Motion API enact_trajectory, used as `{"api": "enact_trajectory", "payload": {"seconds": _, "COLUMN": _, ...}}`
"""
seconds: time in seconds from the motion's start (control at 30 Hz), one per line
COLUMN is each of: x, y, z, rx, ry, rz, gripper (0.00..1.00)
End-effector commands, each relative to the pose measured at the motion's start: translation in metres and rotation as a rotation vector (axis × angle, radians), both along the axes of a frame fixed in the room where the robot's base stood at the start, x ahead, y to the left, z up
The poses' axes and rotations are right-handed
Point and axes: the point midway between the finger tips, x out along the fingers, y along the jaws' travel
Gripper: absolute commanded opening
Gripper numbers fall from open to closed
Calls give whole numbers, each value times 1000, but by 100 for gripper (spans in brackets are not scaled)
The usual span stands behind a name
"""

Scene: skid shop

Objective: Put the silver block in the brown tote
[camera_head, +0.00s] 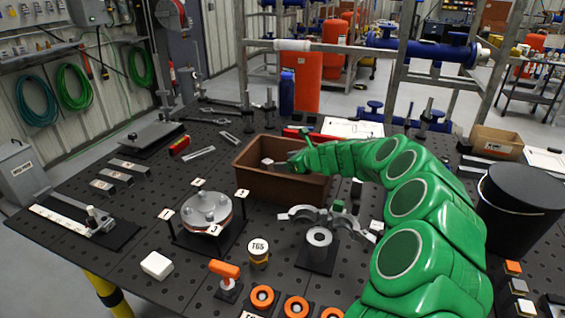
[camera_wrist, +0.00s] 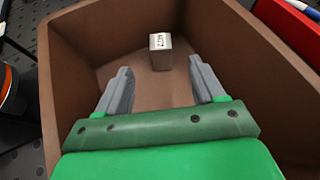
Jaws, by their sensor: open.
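The brown tote (camera_head: 282,187) stands near the middle of the table, and its inside fills most of the wrist view (camera_wrist: 245,55). A small silver block (camera_wrist: 160,50) with a printed label rests on the tote's floor, near the far wall in the wrist view. It also shows as a small pale block (camera_head: 267,162) inside the tote in the head view. My gripper (camera_wrist: 160,80) is open and empty inside or just over the tote. The block lies beyond the fingertips, apart from them. In the head view my gripper (camera_head: 293,162) is partly hidden by my green arm.
A round flanged fitting (camera_head: 208,208) on a stand is left of the tote. A clamp-like fixture (camera_head: 319,238) stands in front. A black bucket (camera_head: 520,205) and cardboard box (camera_head: 496,142) are at right. Orange-topped parts (camera_head: 262,296) line the front edge.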

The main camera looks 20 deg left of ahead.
Motion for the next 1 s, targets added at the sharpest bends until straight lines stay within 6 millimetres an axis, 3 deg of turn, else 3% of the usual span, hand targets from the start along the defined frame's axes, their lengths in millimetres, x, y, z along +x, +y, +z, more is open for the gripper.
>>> {"api": "enact_trajectory", "payload": {"seconds": 0.57, "x": -7, "y": -7, "z": 9, "rx": -2, "ry": -10, "rz": 15, "gripper": 68}}
{"api": "enact_trajectory", "payload": {"seconds": 0.77, "x": -34, "y": -7, "z": 44, "rx": -25, "ry": -94, "rz": 128, "gripper": 68}}
{"api": "enact_trajectory", "payload": {"seconds": 1.0, "x": -92, "y": -17, "z": 99, "rx": -88, "ry": -260, "rz": 341, "gripper": 68}}
